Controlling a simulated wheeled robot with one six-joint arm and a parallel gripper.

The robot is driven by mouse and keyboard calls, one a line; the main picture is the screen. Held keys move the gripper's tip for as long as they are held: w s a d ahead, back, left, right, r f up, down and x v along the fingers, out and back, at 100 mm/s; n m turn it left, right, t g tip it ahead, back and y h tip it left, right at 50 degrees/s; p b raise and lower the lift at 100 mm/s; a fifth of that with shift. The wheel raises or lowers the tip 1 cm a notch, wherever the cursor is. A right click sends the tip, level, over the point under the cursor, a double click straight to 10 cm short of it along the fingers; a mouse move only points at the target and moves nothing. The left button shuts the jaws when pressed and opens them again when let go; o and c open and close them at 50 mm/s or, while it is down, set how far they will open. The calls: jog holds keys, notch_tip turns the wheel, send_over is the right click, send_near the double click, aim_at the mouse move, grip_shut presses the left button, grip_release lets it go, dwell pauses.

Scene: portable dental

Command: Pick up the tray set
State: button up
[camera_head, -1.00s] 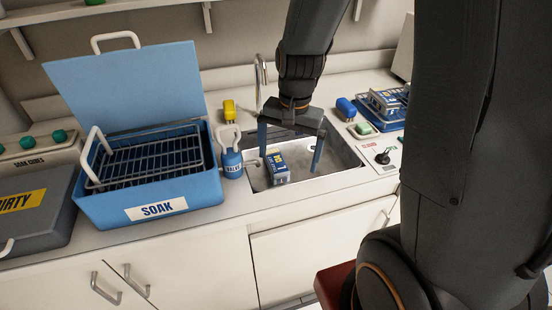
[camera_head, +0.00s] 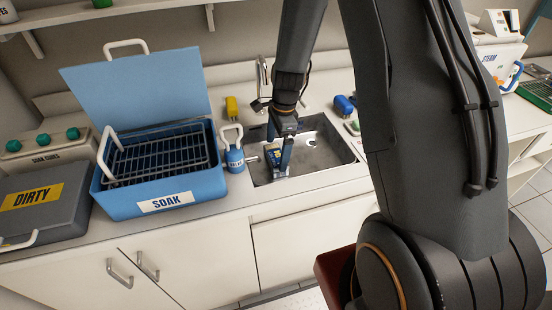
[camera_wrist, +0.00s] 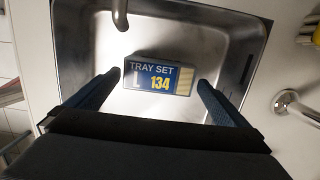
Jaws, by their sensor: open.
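The tray set (camera_wrist: 160,77) is a small dark blue block with a grey body, labelled "TRAY SET L 134". It lies in the steel sink (camera_wrist: 215,40). In the head view the tray set (camera_head: 273,158) is near the sink's left side and partly hidden by my gripper. My gripper (camera_head: 286,158) points down into the sink, seen nearly edge-on. In the wrist view my gripper (camera_wrist: 155,82) is open, with one blue finger on each side of the tray set and a gap to both. I cannot tell the height of the fingertips over the sink floor.
A faucet (camera_head: 262,72) stands behind the sink. A grey DIRTY case (camera_head: 75,212) is further left.

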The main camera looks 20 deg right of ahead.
aim_at(276, 155)
jog(key=shift+s+a+f+p, duration=0.15)
jog(key=shift+f+p, duration=0.15)
jog(key=shift+f, duration=0.6)
jog(key=shift+w+a+f+p, duration=0.1)
jog(key=shift+f+p, duration=0.2)
jog(key=shift+f, duration=0.6)
jog(key=c, duration=1)
jog(key=shift+c, duration=0.2)
jog(key=shift+r, duration=0.15)
